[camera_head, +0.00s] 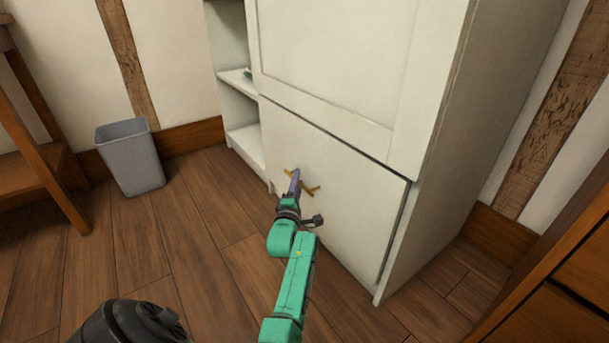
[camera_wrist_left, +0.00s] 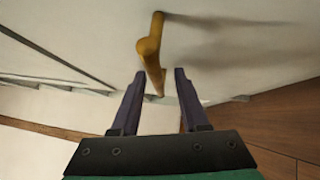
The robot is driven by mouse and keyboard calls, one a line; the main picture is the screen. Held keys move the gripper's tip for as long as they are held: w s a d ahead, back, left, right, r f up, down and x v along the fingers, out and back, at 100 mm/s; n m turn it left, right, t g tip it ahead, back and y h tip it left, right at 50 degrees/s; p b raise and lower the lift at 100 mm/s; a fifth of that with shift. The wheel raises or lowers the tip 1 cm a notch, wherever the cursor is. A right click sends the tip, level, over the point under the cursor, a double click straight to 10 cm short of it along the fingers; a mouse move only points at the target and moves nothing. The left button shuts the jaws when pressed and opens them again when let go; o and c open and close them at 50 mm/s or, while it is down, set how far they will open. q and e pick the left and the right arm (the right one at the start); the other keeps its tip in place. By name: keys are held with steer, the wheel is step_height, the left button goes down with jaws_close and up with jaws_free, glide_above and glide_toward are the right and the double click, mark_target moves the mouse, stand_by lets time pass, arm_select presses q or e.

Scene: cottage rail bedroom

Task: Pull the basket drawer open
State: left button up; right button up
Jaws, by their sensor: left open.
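The basket drawer (camera_head: 345,200) is the lower white front of the tall cabinet. It looks closed, nearly flush with the cabinet. Its brass bar handle (camera_head: 309,188) is partly hidden behind my left gripper (camera_head: 295,177), which is at the handle. In the left wrist view the brass handle (camera_wrist_left: 150,52) runs from the white front towards the space between the fingers. My left gripper (camera_wrist_left: 158,82) is open there, its two dark purple fingers apart with the handle's lower end near their tips. I cannot tell whether the fingers touch the handle. My right gripper is not in view.
The white cabinet (camera_head: 340,60) has open shelves (camera_head: 238,82) on its left side. A grey bin (camera_head: 130,158) stands on the wooden floor (camera_head: 190,230) at left. A wooden dresser (camera_head: 575,290) is close at the lower right. The floor before the drawer is mostly clear.

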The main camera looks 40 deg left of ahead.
arm_select(q)
steer(key=shift+w+a+r, duration=0.1)
steer(key=shift+w+a, duration=0.05)
steer(key=shift+w, duration=0.05)
steer(key=shift+s, duration=0.1)
jaws_close()
stand_by(1.2)
